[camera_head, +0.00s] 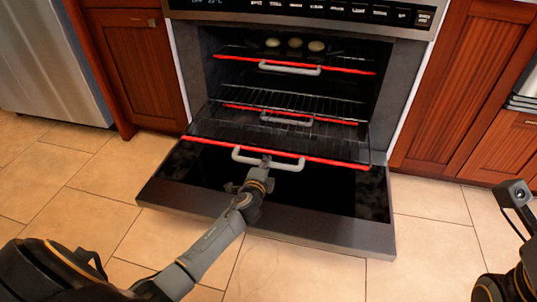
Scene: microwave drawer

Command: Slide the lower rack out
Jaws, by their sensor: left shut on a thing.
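The lower rack (325,150) has a red front bar and a grey handle (285,163). It sticks out of the oven over the open door. My left gripper (265,163) is shut on this handle, near its middle, and hides a small part of it. Part of my right arm shows at the lower right edge, away from the oven. I cannot make out its gripper's fingers (513,194).
The oven door (320,233) is folded down flat. A middle rack (340,107) and an upper rack (350,70), each with a handle, sit further in. Several round pale items (295,43) lie on the upper rack. Wooden cabinets (440,90) flank the oven. Tiled floor in front is clear.

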